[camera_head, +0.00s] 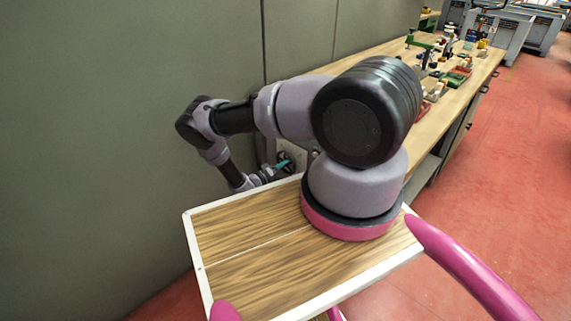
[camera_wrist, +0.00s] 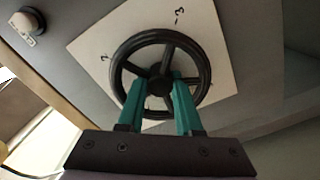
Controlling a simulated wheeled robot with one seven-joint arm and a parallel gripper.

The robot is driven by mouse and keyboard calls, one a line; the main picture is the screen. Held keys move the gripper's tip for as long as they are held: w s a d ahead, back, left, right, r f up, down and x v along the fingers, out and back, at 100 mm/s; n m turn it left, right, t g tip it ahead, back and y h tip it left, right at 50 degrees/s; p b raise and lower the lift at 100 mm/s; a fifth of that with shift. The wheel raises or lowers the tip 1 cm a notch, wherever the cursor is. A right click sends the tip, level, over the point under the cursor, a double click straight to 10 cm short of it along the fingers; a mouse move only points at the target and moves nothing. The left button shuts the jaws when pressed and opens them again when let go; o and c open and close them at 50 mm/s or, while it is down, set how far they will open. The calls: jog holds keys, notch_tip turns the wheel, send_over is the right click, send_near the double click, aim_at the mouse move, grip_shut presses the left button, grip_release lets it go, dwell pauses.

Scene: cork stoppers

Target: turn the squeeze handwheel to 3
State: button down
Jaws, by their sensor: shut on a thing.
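The squeeze handwheel (camera_wrist: 119,62) is a black spoked wheel in front of a pale square plate (camera_wrist: 218,62) in the wrist view. The plate carries a "3" mark near its top and another mark, perhaps a "2", at its left. Part of another mark shows at the right behind the rim. My gripper (camera_wrist: 160,85) has teal fingers, shut on the handwheel at its middle, around the hub.
A long wooden bench (camera_head: 455,85) with tools and several small items runs back to the right. A grey-green wall (camera_head: 130,110) stands at the left. A round knob (camera_wrist: 28,24) sits at the upper left of the wrist view. Red floor (camera_head: 510,180) is open at the right.

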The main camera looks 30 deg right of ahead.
jog(key=m, duration=0.7)
jog(key=shift+s+a, duration=0.1)
jog(key=m, duration=0.7)
jog(key=shift+m, duration=0.3)
jog(key=m, duration=0.3)
jog(key=shift+f+m, duration=0.1)
jog(key=shift+m, duration=0.2)
jog(key=m, duration=0.3)
jog(key=shift+m, duration=0.4)
jog(key=m, duration=0.3)
jog(key=shift+s, duration=0.1)
jog(key=shift+m, duration=2)
